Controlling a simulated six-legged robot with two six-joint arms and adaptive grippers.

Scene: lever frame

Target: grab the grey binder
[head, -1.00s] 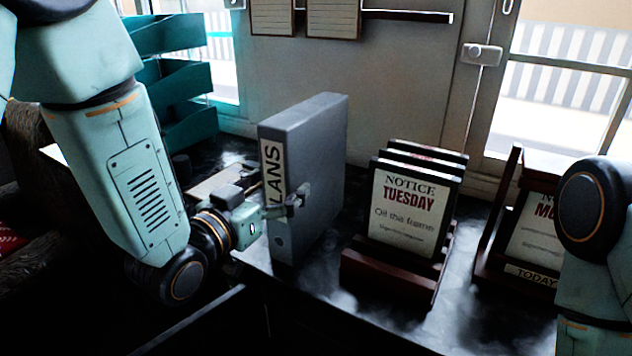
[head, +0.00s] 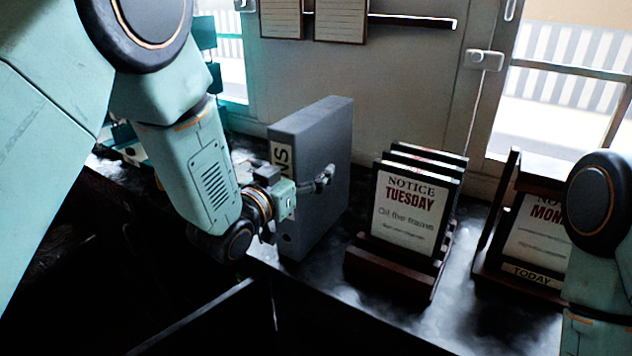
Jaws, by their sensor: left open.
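The grey binder (head: 318,150) stands upright on the dark worktop, its labelled spine turned toward me and partly hidden by my left gripper. Only the end of the label, "NS", shows. My left gripper (head: 318,188) is open at the binder's lower spine edge, with a finger showing in front of the binder's right-hand side. The other finger is hidden, so I cannot tell whether the binder is between the fingers. My right arm shows at the right edge, but its gripper is out of view.
A wooden rack (head: 392,277) with several notice boards, the front one reading "TUESDAY", stands right of the binder. Another holder (head: 528,275) marked "TODAY" is further right. Teal trays (head: 207,75) are behind my left arm. The worktop's front edge runs below the binder.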

